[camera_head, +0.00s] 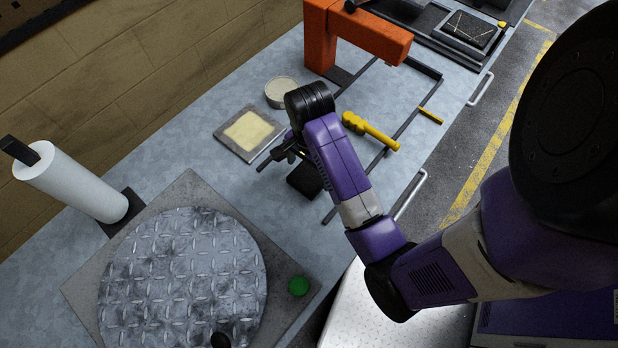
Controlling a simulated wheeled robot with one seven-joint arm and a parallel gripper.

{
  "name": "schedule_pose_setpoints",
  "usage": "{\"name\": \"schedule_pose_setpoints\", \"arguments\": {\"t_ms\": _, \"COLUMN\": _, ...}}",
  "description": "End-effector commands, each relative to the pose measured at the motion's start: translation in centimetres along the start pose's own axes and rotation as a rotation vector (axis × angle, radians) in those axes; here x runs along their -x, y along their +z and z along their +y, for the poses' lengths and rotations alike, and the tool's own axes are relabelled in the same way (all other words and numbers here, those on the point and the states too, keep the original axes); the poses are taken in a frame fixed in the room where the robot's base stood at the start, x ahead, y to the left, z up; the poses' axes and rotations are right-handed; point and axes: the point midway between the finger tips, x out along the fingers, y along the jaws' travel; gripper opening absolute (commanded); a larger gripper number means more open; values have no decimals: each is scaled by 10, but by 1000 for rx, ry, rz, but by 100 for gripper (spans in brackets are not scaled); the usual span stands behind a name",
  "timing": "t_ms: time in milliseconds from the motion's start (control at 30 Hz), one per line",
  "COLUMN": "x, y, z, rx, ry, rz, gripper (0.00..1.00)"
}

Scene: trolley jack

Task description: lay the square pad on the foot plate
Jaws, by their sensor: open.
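My gripper (279,162) is open above the bench, with its thin dark fingers seen from the side and partly hidden by my wrist. A black square block (304,182), which may be the square pad, lies just below and right of the fingers. I cannot tell whether they touch it. A cream square (253,130) lies in a flat grey square plate (228,131) left of my gripper. I cannot tell for sure which of these is the pad or the foot plate. Nothing shows between the fingers.
A round tread-patterned plate (185,270) on a grey base (82,291) fills the lower left, near a green button (299,286). A white roll (75,183), round tin (281,92), yellow tool (371,131), dark rails (400,131) and orange frame (360,34) stand around.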

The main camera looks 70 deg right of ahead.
Motion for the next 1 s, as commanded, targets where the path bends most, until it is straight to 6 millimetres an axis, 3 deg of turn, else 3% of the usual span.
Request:
{"name": "schedule_pose_setpoints", "arguments": {"t_ms": 200, "x": -20, "y": 0, "z": 0, "rx": -1, "ry": -1, "rz": 1, "gripper": 100}}
{"name": "schedule_pose_setpoints", "arguments": {"t_ms": 433, "x": -22, "y": -1, "z": 0, "rx": 0, "ry": -2, "rz": 2, "gripper": 100}}
{"name": "schedule_pose_setpoints", "arguments": {"t_ms": 800, "x": -22, "y": -1, "z": 0, "rx": 1, "ry": -2, "rz": 2, "gripper": 29}}
{"name": "schedule_pose_setpoints", "arguments": {"t_ms": 1000, "x": -21, "y": -1, "z": -1, "rx": 1, "ry": -3, "rz": 2, "gripper": 26}}
